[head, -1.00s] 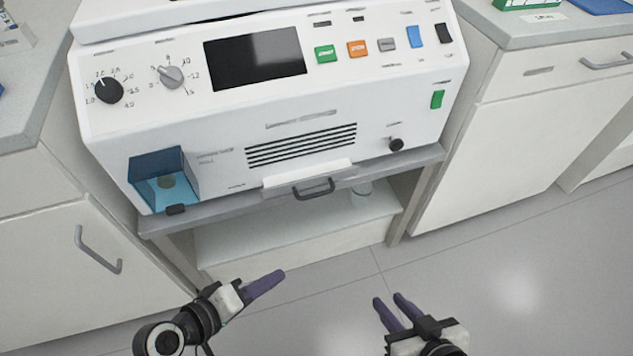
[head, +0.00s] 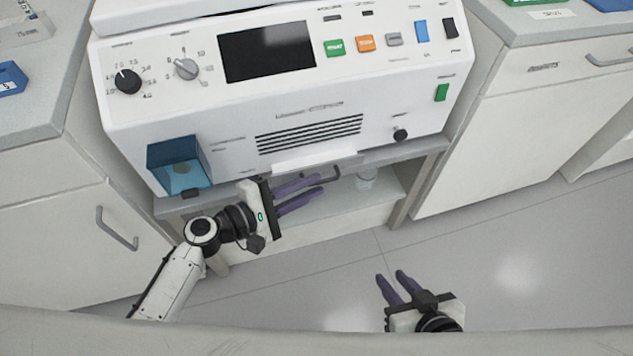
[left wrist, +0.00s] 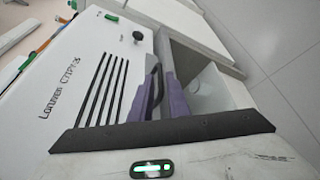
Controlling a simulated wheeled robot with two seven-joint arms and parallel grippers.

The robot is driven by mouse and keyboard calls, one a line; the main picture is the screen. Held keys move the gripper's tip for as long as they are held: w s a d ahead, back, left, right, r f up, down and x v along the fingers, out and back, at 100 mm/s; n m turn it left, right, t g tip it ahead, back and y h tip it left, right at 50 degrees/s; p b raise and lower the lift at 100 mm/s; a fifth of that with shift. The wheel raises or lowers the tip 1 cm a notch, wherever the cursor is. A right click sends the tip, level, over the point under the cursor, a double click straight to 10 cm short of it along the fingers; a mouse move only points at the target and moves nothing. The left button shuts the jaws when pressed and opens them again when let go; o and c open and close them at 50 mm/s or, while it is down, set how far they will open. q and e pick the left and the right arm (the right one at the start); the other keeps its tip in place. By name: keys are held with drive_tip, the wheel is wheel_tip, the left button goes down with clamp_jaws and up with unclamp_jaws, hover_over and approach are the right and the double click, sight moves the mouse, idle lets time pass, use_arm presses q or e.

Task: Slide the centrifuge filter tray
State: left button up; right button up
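The filter tray (head: 314,160) shows as a white strip low on the front of the white centrifuge (head: 225,120). Its dark handle (head: 333,171) sticks out below the strip, partly hidden by my left gripper (head: 319,186). In the left wrist view, the handle (left wrist: 157,82) shows between the two purple fingers of that gripper (left wrist: 164,88), which are apart. I cannot tell whether they touch it. My right gripper (head: 391,276) is open and empty over the floor, lower right of the centrifuge.
A grey shelf edge (head: 390,154) runs under the centrifuge, with a small clear container (head: 367,178) on the lower shelf. A blue box (head: 178,164) is set in the machine's lower left. Cabinets stand on both sides. The floor at the lower right is clear.

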use_arm(q)
drive_tip(key=shift+x, duration=1.1)
clamp_jaws()
drive_tip(key=shift+a, duration=0.1)
idle(0.6)
